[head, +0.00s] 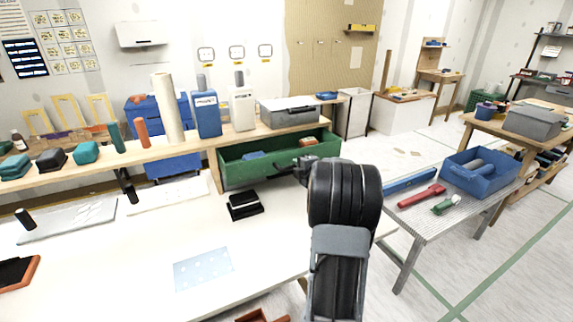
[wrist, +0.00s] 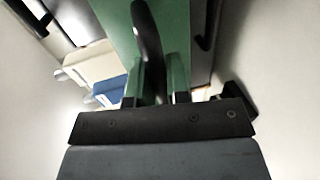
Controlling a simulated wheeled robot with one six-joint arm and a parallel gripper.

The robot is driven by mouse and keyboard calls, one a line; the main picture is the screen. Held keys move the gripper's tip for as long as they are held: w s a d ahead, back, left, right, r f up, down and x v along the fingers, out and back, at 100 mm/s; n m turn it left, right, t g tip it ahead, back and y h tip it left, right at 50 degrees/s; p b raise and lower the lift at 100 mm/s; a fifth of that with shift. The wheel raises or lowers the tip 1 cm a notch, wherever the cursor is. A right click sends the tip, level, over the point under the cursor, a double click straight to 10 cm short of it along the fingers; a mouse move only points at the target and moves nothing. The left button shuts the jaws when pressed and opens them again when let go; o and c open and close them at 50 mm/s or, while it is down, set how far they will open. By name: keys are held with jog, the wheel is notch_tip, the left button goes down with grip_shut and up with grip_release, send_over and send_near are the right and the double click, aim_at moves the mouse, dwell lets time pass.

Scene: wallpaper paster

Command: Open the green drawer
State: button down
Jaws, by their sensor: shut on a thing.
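The green drawer (head: 262,170) sits under the wooden bench shelf in the head view. It stands pulled out, with its inside and a blue item (head: 254,155) showing. Its green front also fills the top middle of the wrist view (wrist: 175,25). A dark curved handle (wrist: 147,38) runs from the front down between my fingers. My gripper (head: 288,169) is at the right part of the drawer front. In the wrist view my gripper (wrist: 157,82) is shut on the handle. My arm hides the area right of the drawer.
A white table (head: 130,255) lies in front, with a black box (head: 244,205) just below the drawer. A grey case (head: 290,108) and blue and white bottles stand on the shelf above. At right, a metal table holds a blue bin (head: 485,187) and tools.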

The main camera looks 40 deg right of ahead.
jog(key=shift+s+a, duration=0.1)
jog(key=shift+s, duration=0.6)
jog(key=c, duration=1.1)
grip_release()
jog(key=v, duration=1.3)
jog(key=shift+s+a+p, duration=0.2)
jog(key=shift+s+p, duration=0.1)
jog(key=shift+s, duration=0.05)
